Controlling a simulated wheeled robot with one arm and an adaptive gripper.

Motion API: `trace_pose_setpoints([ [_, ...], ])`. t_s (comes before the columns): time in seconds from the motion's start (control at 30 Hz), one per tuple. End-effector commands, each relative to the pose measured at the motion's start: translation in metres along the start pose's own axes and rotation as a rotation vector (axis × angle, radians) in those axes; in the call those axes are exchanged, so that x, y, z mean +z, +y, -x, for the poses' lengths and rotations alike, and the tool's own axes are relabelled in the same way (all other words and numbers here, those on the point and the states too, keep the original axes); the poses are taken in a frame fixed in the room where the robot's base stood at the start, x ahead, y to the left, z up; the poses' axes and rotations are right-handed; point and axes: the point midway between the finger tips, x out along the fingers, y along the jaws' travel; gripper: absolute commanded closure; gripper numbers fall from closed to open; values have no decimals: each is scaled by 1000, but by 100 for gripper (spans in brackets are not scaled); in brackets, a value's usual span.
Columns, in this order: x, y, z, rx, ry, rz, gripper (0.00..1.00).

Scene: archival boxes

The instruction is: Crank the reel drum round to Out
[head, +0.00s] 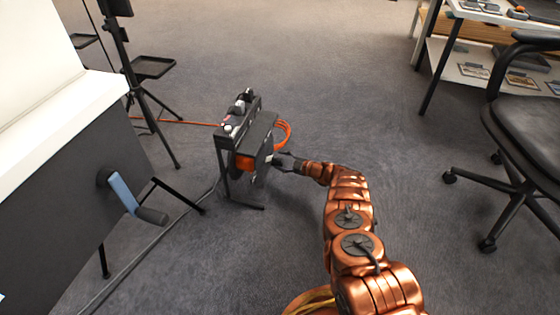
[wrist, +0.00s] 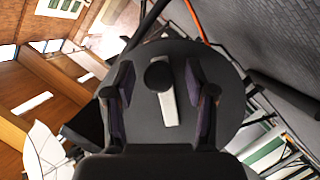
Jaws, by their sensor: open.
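The cable reel (head: 248,135) stands on the carpet on a dark frame, with an orange drum (head: 244,164) low inside it. In the wrist view the drum's dark round side plate (wrist: 228,90) fills the middle. A pale crank arm (wrist: 167,108) with a dark round knob (wrist: 158,74) is on it, the knob toward the top. My gripper (head: 279,161) is at the reel's right side. In the wrist view my gripper (wrist: 160,80) is open, its fingers on either side of the knob with gaps. Any Out mark is not readable.
Orange cable (head: 285,133) loops behind the reel. A dark panel with a blue-armed crank (head: 122,192) stands at left, near a tripod stand (head: 153,68). An office chair (head: 520,115) and a shelf table (head: 480,55) are at right. Carpet between is clear.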

Motion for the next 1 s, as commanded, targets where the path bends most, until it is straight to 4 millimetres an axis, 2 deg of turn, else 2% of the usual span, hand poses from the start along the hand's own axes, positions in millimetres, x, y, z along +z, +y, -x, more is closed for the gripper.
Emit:
trace_pose_setpoints([
  [0.27,-2,0,17,0,-1,1,44],
  [1.0,-2,1,97,-1,0,-1,44],
])
